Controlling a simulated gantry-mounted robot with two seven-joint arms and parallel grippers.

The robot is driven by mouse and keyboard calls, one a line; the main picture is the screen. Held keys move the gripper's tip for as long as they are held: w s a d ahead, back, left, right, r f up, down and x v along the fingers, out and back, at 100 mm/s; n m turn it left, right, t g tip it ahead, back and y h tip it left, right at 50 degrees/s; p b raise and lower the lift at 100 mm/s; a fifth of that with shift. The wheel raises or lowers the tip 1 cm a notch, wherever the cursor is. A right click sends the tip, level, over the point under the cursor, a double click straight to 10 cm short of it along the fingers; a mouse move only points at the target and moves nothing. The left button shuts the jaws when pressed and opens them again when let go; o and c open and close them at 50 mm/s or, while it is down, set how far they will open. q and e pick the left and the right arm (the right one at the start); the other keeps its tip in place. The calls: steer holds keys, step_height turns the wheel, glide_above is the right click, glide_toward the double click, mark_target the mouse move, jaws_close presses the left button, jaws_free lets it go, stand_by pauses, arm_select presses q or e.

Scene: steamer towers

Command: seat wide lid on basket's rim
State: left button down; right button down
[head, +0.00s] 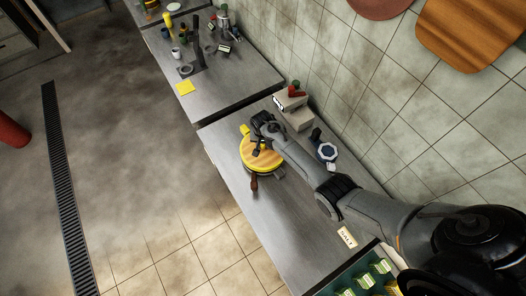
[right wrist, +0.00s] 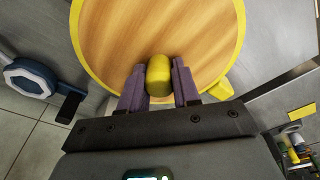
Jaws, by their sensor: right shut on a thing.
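The wide lid (head: 259,157) is a round wooden-looking disc with a yellow rim and a yellow knob. It sits over a round basket (head: 268,174), of which only a little shows below the lid's edge in the head view. I cannot tell whether the lid rests evenly on the basket's rim. My right gripper (head: 259,146) is shut on the lid's yellow knob (right wrist: 158,76), one purple finger on each side in the right wrist view. The lid's face (right wrist: 150,33) fills the top of that view. My left gripper is not in view.
A blue-and-white octagonal thing (head: 327,151) with a dark handle lies right of the lid. Pale boxes (head: 295,117) with a red item on top stand by the tiled wall. A green crate (head: 366,279) with packets is at the near end. Free counter (head: 285,205) lies between.

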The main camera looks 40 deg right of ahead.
mark_target(263, 150)
steer(key=shift+f, duration=0.2)
steer(key=c, duration=0.7)
jaws_free()
steer(key=shift+c, duration=0.2)
step_height(263, 150, up, 11)
steer(key=s+a, duration=0.1)
steer(key=shift+f, duration=0.15)
